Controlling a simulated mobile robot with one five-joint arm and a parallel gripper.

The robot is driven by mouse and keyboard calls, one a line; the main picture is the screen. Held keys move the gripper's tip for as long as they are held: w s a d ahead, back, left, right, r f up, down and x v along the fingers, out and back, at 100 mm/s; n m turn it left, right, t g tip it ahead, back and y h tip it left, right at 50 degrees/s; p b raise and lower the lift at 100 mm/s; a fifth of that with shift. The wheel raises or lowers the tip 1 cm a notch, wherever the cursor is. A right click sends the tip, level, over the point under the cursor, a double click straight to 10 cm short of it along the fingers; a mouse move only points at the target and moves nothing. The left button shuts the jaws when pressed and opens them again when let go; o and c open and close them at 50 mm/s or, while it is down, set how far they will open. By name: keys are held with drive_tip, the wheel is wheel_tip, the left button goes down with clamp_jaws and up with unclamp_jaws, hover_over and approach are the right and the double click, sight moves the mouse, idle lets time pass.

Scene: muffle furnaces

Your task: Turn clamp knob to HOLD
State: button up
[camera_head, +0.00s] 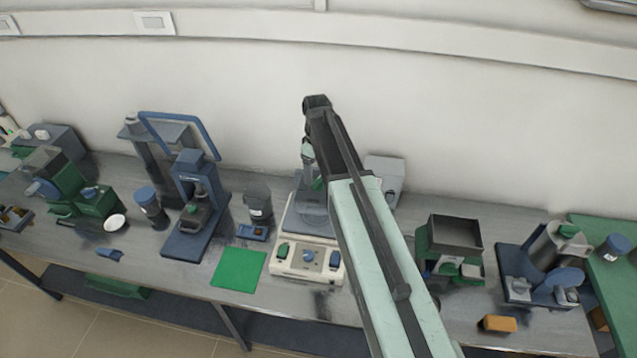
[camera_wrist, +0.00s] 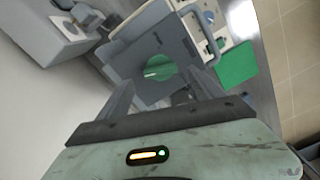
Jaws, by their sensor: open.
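The knob is likely the round green one (camera_wrist: 160,68) with a pale bar across it, on a grey plate (camera_wrist: 130,62) of the middle device. In the wrist view it appears between the two fingers of my gripper (camera_wrist: 163,85), which is open. I cannot tell any gap in depth between fingers and knob. No HOLD mark can be read. In the head view, the cream base (camera_head: 307,274) of the device is clear, but my arm hides much of its upper part. A small green patch (camera_head: 318,184) shows beside my arm there.
The cream base has a green switch and blue knobs on its front. A green mat (camera_head: 239,268) lies left of it. A blue stand (camera_head: 190,232) is farther left; a grey box (camera_head: 386,172) is behind. A green machine (camera_head: 450,255) and orange block (camera_head: 498,324) are at right.

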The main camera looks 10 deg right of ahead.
sight(317, 180)
wheel_tip(317, 180, down, 4)
drive_tip(key=b, duration=0.2)
drive_tip(key=shift+f+b, duration=0.1)
drive_tip(key=shift+b, duration=0.25)
